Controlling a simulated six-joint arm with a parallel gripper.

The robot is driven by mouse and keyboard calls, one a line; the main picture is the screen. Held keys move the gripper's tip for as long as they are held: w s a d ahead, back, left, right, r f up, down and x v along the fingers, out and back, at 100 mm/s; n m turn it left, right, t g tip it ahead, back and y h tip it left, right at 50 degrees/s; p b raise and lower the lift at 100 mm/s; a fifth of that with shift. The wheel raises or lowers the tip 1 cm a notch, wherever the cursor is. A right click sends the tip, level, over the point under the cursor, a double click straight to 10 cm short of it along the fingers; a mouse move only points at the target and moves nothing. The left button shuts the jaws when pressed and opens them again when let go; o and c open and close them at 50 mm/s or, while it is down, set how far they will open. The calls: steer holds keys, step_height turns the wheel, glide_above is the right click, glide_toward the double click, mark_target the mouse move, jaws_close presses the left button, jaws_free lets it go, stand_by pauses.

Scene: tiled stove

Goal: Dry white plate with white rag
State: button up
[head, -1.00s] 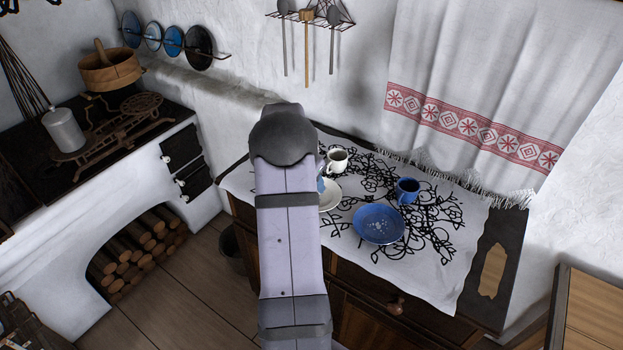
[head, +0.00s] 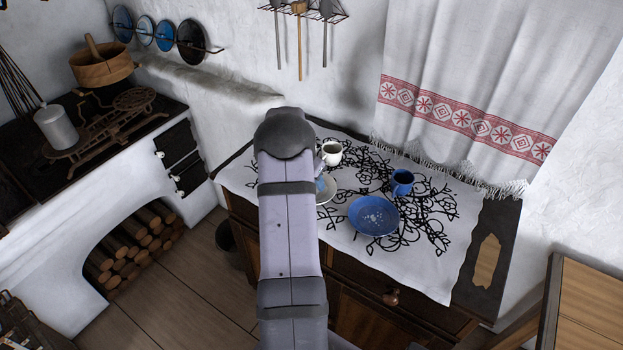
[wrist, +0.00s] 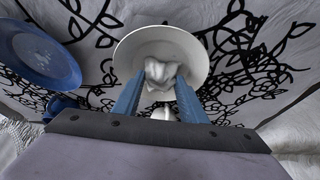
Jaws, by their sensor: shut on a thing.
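The white plate (head: 327,190) lies on the patterned cloth on the cabinet; in the head view my arm hides most of it. In the wrist view the whole round plate (wrist: 134,52) shows ahead of my gripper. My gripper (wrist: 162,82) has two blue fingers shut on the crumpled white rag (wrist: 160,72). The rag is over the middle of the plate and overlaps it in view; I cannot tell how firmly it touches. In the head view the rag is hidden and only a bit of blue finger shows beside my arm.
A blue plate (head: 374,216) and a blue mug (head: 402,182) stand to the right on the cloth (head: 440,275). A white cup (head: 331,153) stands close behind the white plate. A white towel (head: 455,75) hangs on the wall behind. The cloth's front right is clear.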

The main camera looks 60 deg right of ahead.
steer(key=a+b, duration=0.1)
steer(key=a, duration=0.1)
steer(key=shift+a+f+b, duration=0.15)
steer(key=shift+a+b, duration=0.15)
steer(key=shift+a, duration=0.1)
step_height(320, 180, up, 8)
steer(key=p, duration=0.4)
steer(key=shift+r, duration=0.25)
steer(key=shift+w, duration=0.1)
